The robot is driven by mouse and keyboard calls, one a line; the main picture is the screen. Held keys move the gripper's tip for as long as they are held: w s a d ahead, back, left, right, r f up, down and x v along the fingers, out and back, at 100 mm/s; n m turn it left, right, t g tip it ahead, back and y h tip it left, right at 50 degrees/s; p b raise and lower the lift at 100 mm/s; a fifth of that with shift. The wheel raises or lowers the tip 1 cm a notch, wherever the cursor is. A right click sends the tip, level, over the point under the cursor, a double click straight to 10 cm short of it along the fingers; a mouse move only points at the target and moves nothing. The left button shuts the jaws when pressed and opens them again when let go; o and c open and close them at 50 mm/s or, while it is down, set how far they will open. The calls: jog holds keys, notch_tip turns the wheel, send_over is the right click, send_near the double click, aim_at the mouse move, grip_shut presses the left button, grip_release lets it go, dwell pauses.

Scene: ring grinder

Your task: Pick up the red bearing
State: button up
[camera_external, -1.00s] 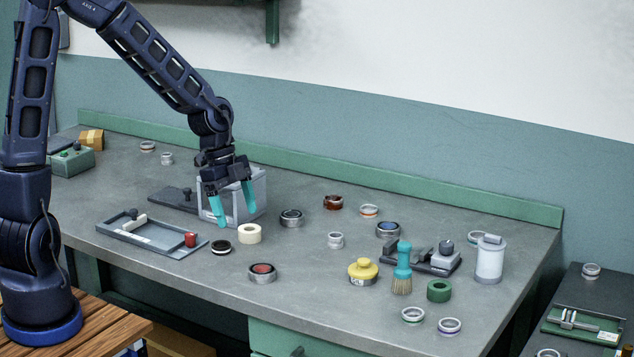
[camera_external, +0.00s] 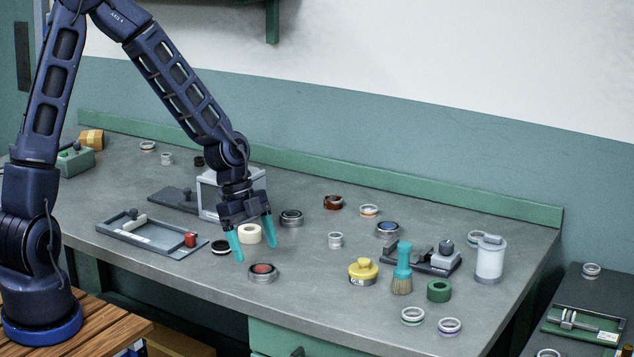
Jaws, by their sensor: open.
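The red bearing (camera_external: 262,272), a metal ring with a red centre, lies flat near the front edge of the grey workbench (camera_external: 320,290). My gripper (camera_external: 254,252) is open and empty, its two teal fingers pointing down. In the picture its fingertips are just above and behind the red bearing, apart from it. The exact height of the fingertips over the bench is hard to tell.
A cream tape roll (camera_external: 249,233) and a black ring (camera_external: 221,247) lie close to my fingers. A dark bearing (camera_external: 291,218) is behind to the right. A grey bin (camera_external: 208,195) stands behind my gripper. A brownish-red ring (camera_external: 333,202) lies farther back.

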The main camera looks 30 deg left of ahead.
aim_at(262, 268)
jog(key=shift+x, duration=2.4)
jog(key=shift+c, duration=0.2)
jog(key=c, duration=1.2)
jog(key=shift+r, duration=0.1)
